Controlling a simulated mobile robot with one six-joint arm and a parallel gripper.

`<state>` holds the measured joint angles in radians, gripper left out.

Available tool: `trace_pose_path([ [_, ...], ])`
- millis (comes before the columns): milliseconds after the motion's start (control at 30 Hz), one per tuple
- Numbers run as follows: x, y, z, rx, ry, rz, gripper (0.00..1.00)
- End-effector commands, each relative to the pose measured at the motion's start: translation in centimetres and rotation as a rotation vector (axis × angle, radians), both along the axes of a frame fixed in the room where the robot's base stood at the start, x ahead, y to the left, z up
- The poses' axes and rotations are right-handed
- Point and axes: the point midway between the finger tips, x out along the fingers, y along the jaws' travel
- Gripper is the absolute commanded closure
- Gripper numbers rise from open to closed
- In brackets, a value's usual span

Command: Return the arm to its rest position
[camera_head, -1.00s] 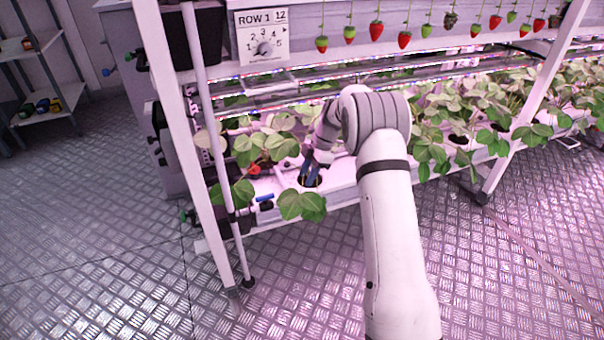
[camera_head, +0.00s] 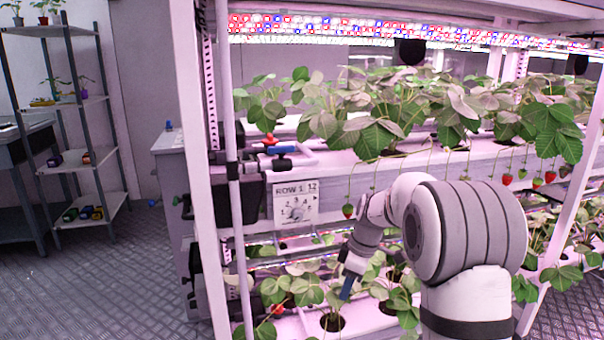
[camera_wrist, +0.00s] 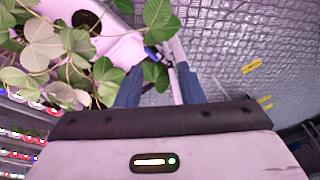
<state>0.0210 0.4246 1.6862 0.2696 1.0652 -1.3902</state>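My arm reaches from the bottom right of the head view toward the rack. My gripper (camera_head: 347,287) points down among leaves over the lower growing channel, close to a dark planting hole (camera_head: 332,322). In the wrist view my gripper (camera_wrist: 158,88) shows two blue fingers well apart, with nothing held between them. A leaf (camera_wrist: 155,73) and a white pipe lie beyond the fingertips. Strawberry plants (camera_wrist: 45,45) fill the left of the wrist view, next to a dark hole (camera_wrist: 86,20) in the white channel.
The upper channel carries dense plants (camera_head: 380,110), with strawberries (camera_head: 348,211) hanging in front beside my arm. The white rack post (camera_head: 205,180) and the ROW 1 sign (camera_head: 296,202) stand left of my arm. A grey shelf (camera_head: 92,203) is farther left, with open floor before it.

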Motion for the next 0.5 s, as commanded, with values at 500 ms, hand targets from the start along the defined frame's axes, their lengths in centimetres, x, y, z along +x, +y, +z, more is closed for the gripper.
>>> trace_pose_path([
  [500, -16.3, -2.0, 20.6, -0.099, -0.010, -0.684, 0.65],
])
